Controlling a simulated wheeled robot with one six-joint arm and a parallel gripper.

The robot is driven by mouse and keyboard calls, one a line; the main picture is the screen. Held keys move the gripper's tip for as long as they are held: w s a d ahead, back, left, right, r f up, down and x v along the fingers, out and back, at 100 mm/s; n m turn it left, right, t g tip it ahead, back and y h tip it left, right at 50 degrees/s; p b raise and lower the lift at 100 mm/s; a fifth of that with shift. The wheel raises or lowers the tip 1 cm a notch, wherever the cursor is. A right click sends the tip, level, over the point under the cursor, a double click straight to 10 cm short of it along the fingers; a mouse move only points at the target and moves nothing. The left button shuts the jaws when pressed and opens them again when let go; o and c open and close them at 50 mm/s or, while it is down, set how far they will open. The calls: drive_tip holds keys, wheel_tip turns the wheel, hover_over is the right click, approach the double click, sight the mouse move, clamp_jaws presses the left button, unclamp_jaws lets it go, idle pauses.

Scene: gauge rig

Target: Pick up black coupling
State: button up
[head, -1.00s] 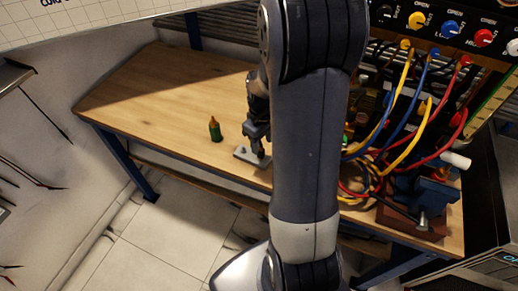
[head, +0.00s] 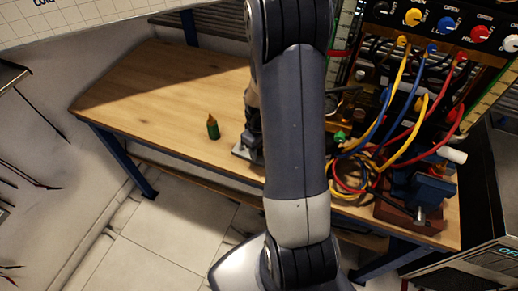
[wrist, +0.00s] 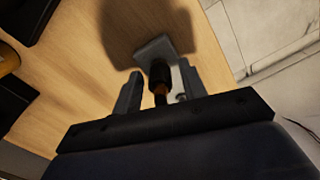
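The black coupling (wrist: 159,72) shows in the wrist view as a short dark cylinder with an orange-brown part at its near end. A small grey plate (wrist: 152,48) lies just beyond it on the wooden bench. My gripper (wrist: 160,69) is open, with one finger on each side of the coupling. A gap shows at the left finger; the right finger is close, and I cannot tell if it touches. In the head view, my gripper (head: 254,140) is low over the grey plate (head: 241,152) near the bench's front edge, and my arm hides the coupling.
Looped coloured hoses (head: 365,165) and a blue vise (head: 433,190) crowd the right side. The bench's left part is clear.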

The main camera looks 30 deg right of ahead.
clamp_jaws()
drive_tip(key=shift+r, duration=0.15)
